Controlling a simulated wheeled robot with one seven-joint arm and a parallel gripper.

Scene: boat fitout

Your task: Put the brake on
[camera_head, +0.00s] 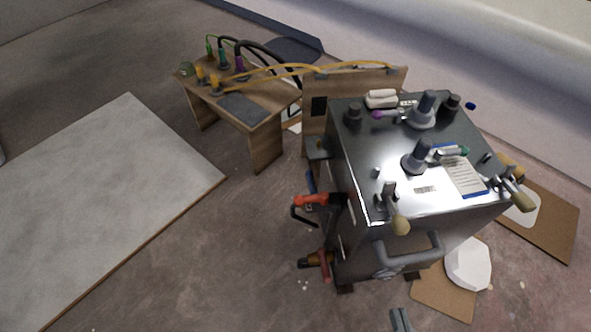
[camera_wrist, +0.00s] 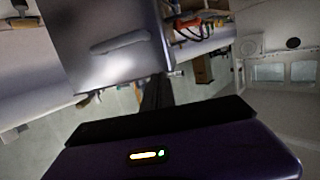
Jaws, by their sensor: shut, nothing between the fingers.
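A shiny metal cabinet (camera_head: 355,160) stands on the floor at the right in the head view, with a thick grey bar handle (camera_head: 408,248) on its near face. Two levers with tan knobs, one near the front (camera_head: 400,224) and one at the right corner (camera_head: 522,200), stick out from its top edge. A red-handled fitting (camera_head: 312,200) and a brass valve with a red handle (camera_head: 318,262) are on its left side. I cannot tell which part is the brake. My gripper (camera_head: 401,320) is shut and empty at the bottom edge, apart from the cabinet; its dark fingers also show in the wrist view (camera_wrist: 155,92).
A wooden bench (camera_head: 265,112) with yellow and black hoses stands behind left. A large pale panel (camera_head: 110,205) lies on the left floor.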

